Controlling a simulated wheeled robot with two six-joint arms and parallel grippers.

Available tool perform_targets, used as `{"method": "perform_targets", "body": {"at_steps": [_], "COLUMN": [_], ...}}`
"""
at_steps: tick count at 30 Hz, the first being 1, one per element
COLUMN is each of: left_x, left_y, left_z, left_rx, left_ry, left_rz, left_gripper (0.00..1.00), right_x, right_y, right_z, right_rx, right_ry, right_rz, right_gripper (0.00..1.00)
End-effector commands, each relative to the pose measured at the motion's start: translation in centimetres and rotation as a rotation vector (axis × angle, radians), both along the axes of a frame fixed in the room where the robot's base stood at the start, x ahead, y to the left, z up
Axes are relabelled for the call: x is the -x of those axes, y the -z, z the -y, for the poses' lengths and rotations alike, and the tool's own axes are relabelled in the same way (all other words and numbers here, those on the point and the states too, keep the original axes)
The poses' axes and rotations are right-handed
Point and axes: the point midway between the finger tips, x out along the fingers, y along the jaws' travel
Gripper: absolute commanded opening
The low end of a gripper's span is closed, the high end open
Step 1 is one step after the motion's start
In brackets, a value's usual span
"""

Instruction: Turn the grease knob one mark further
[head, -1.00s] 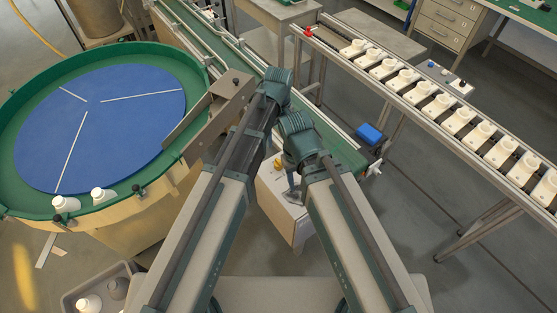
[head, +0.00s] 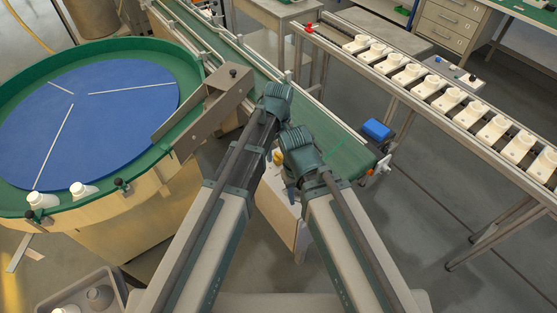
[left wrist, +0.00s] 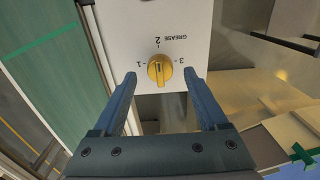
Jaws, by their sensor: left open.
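The yellow grease knob (left wrist: 160,69) sits on a white panel (left wrist: 193,14) in the left wrist view. The printing reads upside down: 1 is left of the knob, 2 above, 3 right. A dark line on the knob runs roughly toward 2. My left gripper (left wrist: 160,77) is open, its two fingers standing apart to either side of the knob with visible gaps. In the head view the yellow knob (head: 278,156) shows in part between my arms, on the pale box (head: 284,214).
A green conveyor (head: 347,158) passes just beyond the box. A round table with a blue disc (head: 95,120) and white bottles stands left. A rail (head: 455,128) with several white pieces runs right. A grey bin (head: 75,291) is at lower left. Floor is open at lower right.

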Motion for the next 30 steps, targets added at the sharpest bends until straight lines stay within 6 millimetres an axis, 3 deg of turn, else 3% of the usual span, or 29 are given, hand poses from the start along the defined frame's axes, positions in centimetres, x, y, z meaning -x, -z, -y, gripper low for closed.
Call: {"method": "perform_targets", "body": {"at_steps": [3, 14, 26, 30], "left_x": [-0.01, -0.01, 0.01, 0.01], "left_y": [1.44, 1.51, 1.52, 1.52], "left_z": [0.01, 0.01, 0.01, 0.01], "left_rx": [0.000, 0.000, 0.000, 0.000], "left_ry": [0.000, 0.000, 0.000, 0.001], "left_rz": [0.000, 0.000, 0.000, 0.000], "left_gripper": [0.76, 0.74, 0.02, 0.00], "right_x": [0.00, 0.00, 0.00, 0.00], "right_y": [1.44, 1.51, 1.52, 1.52], "right_z": [0.00, 0.00, 0.00, -0.01], "right_rx": [0.000, 0.000, 0.000, 0.000], "right_ry": [0.000, 0.000, 0.000, 0.000], "right_rz": [0.000, 0.000, 0.000, 0.000], "right_gripper": [0.50, 0.50, 0.50, 0.50]}}
